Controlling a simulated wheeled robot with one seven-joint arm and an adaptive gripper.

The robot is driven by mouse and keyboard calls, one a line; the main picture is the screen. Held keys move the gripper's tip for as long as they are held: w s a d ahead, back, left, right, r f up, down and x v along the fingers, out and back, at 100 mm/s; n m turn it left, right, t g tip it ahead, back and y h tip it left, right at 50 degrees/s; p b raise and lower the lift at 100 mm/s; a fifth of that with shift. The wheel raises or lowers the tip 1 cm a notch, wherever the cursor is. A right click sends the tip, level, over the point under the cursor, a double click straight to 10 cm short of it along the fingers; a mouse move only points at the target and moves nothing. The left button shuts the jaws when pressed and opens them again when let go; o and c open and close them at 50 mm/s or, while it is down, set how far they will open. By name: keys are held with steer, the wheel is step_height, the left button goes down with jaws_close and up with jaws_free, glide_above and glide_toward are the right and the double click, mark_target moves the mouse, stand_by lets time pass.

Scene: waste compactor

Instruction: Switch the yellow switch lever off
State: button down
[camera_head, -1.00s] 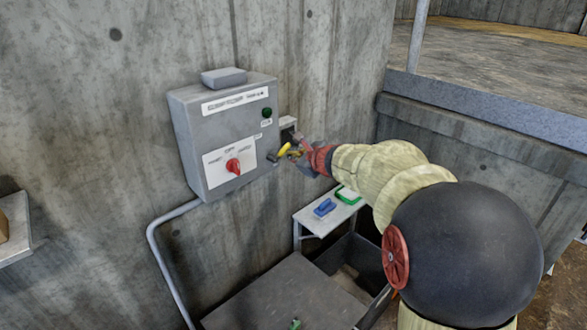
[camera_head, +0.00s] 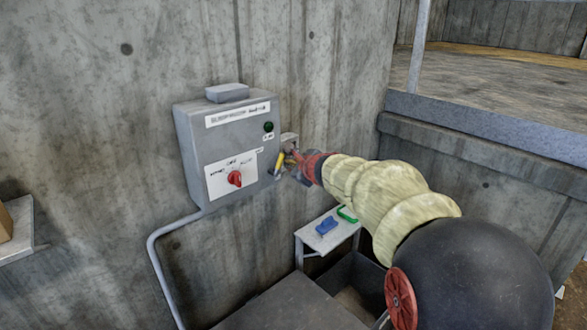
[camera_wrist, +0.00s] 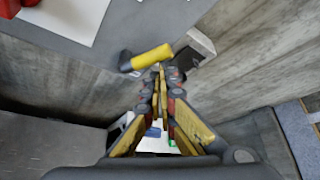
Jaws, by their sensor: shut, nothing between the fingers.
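The yellow switch lever (camera_head: 279,162) is on the right side of the grey control box (camera_head: 200,140). In the head view it stands steeply, its upper end leaning a little right. In the wrist view the yellow lever (camera_wrist: 152,57) lies just beyond the fingertips, with a dark end at its left. My gripper (camera_head: 288,165) is right beside the lever. It shows shut and empty in the wrist view (camera_wrist: 160,72), fingertips together. I cannot tell whether the tips touch the lever. My gripper partly hides the switch behind the lever.
The box front has a red rotary knob (camera_head: 235,179) and a green lamp (camera_head: 268,127). A small shelf (camera_head: 310,240) below holds a blue item (camera_head: 326,225) and a green-edged item (camera_head: 346,214). A concrete wall (camera_head: 100,110) stands behind. A grey ledge (camera_head: 490,123) is at right.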

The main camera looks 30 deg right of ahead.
steer(key=shift+a+r, duration=0.3)
steer(key=shift+a, duration=0.05)
steer(key=shift+s+a+r, duration=0.1)
steer(key=shift+a+r, duration=0.05)
steer(key=shift+a, duration=0.2)
stand_by(1.0)
stand_by(0.5)
steer(key=s, duration=0.9)
steer(key=shift+s+d, duration=0.25)
steer(key=shift+d, duration=0.1)
stand_by(0.5)
